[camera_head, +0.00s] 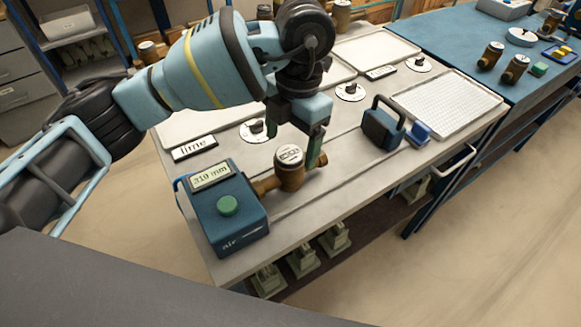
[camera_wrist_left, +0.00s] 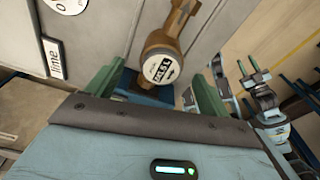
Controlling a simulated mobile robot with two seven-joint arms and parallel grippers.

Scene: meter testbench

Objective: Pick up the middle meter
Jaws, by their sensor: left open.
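A brown meter (camera_head: 290,167) with a round white-and-dark dial stands at the bench's front, with a brown pipe end reaching to a blue box marked "air" (camera_head: 236,238). My left gripper (camera_head: 296,140) is open, pointing down just behind and above this meter; one green finger is beside the dial. In the left wrist view the meter (camera_wrist_left: 161,66) shows between the two spread green fingers, not gripped. More brown meters stand on the blue table at right, one (camera_head: 490,55) beside another (camera_head: 515,69). What seems to be my right gripper (camera_wrist_left: 250,66) is small at the right of the wrist view.
A dark handled block (camera_head: 382,124), a small blue block (camera_head: 419,131) and a white gridded tray (camera_head: 450,105) occupy the bench's right. Round white discs lie behind the gripper.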

